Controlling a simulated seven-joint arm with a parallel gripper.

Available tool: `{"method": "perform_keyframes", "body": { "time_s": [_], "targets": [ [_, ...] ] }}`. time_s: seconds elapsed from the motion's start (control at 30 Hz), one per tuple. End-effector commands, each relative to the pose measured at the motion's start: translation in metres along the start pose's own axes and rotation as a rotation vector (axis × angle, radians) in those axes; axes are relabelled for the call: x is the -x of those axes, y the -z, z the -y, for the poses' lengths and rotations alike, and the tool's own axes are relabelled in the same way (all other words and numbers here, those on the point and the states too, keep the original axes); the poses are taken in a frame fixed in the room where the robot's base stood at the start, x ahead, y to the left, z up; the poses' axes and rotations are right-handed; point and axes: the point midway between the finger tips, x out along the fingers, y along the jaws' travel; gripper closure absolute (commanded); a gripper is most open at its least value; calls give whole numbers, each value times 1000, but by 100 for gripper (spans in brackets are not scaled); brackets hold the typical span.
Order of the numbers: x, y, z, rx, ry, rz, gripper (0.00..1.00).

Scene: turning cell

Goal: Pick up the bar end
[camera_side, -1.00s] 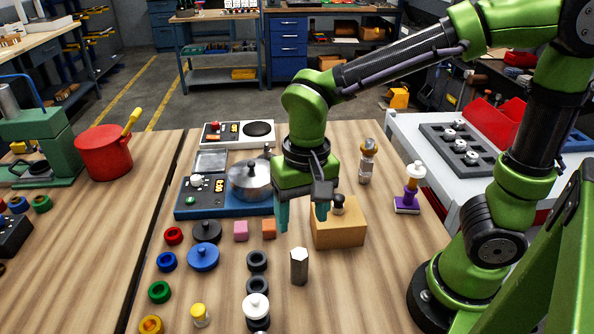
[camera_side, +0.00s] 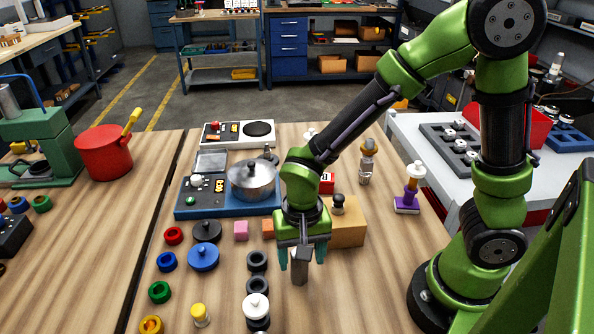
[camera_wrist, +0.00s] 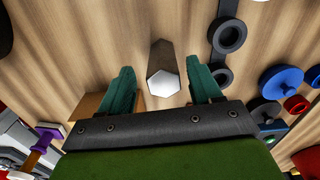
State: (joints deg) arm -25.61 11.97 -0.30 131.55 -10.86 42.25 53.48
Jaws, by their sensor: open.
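The bar end (camera_side: 299,266) is a grey hexagonal bar standing upright on the wooden table, its top partly hidden by my gripper in the side view. In the wrist view the bar end (camera_wrist: 162,72) shows its pale hexagonal top face, lying between the two finger lines and a little beyond the fingertips. My gripper (camera_side: 302,256) points down over it, with one teal finger on each side. In the wrist view my gripper (camera_wrist: 165,82) is open and empty, with a visible gap between each finger and the bar.
A wooden box (camera_side: 347,232) with a dark knob stands just behind and right of the bar. Black rings (camera_side: 257,262) lie to its left, with a white-knobbed piece (camera_side: 256,306) in front. A pot (camera_side: 251,180) stands farther back. The table front right of the bar is clear.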

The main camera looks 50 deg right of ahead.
Motion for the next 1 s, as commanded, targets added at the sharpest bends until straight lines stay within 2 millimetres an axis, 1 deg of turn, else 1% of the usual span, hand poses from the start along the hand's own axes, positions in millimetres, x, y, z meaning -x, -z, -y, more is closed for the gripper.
{"method": "perform_keyframes", "body": {
  "time_s": [0.2,0.3,0.4,0.6,0.97,1.0],
  "targets": [
    [-33,-1,3,0,-6,3,36],
    [-44,-1,3,-1,-5,3,36],
    [-48,0,4,-1,-2,2,36],
    [-48,0,4,-1,-1,1,36],
    [-48,0,4,0,-1,1,91],
    [-48,0,4,0,-1,1,97]
  ]
}}
